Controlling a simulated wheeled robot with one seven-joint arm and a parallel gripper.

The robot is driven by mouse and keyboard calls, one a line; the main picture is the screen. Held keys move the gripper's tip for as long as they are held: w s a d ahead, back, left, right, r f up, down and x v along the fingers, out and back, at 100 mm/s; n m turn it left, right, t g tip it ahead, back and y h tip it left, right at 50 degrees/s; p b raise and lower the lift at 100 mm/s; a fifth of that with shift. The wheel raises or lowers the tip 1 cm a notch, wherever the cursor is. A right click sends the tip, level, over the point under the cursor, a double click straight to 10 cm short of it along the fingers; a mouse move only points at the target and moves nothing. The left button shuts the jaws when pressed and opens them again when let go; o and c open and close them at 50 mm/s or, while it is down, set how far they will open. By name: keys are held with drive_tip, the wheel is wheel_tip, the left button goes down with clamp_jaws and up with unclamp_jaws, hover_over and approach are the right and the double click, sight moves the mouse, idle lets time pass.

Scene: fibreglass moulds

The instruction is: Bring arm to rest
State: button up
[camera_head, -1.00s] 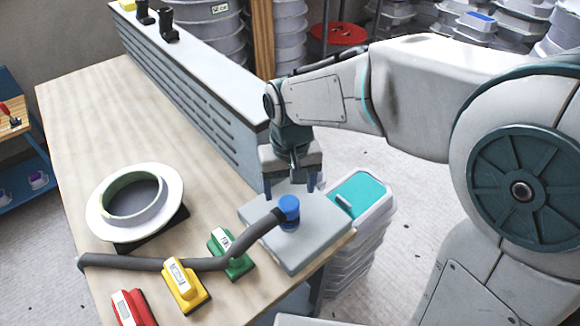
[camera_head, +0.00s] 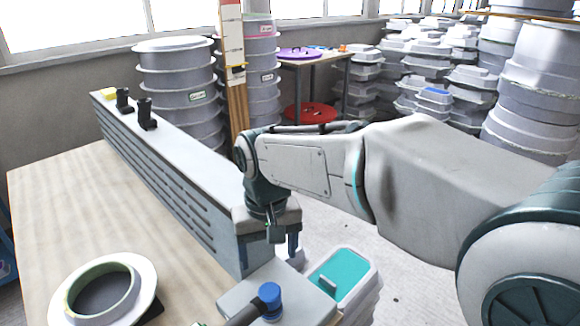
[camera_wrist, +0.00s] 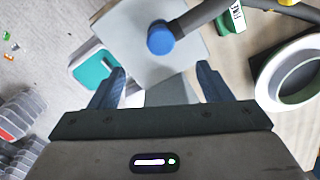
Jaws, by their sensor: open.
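My gripper (camera_head: 270,240) points down above the front right corner of the wooden table, close over a light grey block (camera_head: 245,297). In the wrist view its two blue fingers (camera_wrist: 160,90) are spread apart with nothing between them. A hose with a blue end (camera_head: 270,296) lies on the grey block; the blue end (camera_wrist: 160,38) is just beyond the fingertips in the wrist view. My arm reaches in from the right, bent at the wrist.
A long grey slotted box (camera_head: 170,165) stands on the table beside my gripper. A white ring mould (camera_head: 148,275) lies at the front left. A bin with a teal top (camera_head: 345,272) stands right of the table. Stacked moulds (camera_head: 178,85) fill the back.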

drive_tip(key=s+d+f+m+t, duration=0.1)
drive_tip(key=s+d, duration=0.3)
drive_tip(key=d, duration=0.7)
drive_tip(key=s+d+f+m+t, duration=0.2)
drive_tip(key=s+d+m, duration=0.1)
drive_tip(key=d, duration=0.8)
drive_tip(key=shift+s+m, duration=0.3)
drive_tip(key=shift+s, duration=0.15)
drive_tip(key=shift+d+r, duration=0.1)
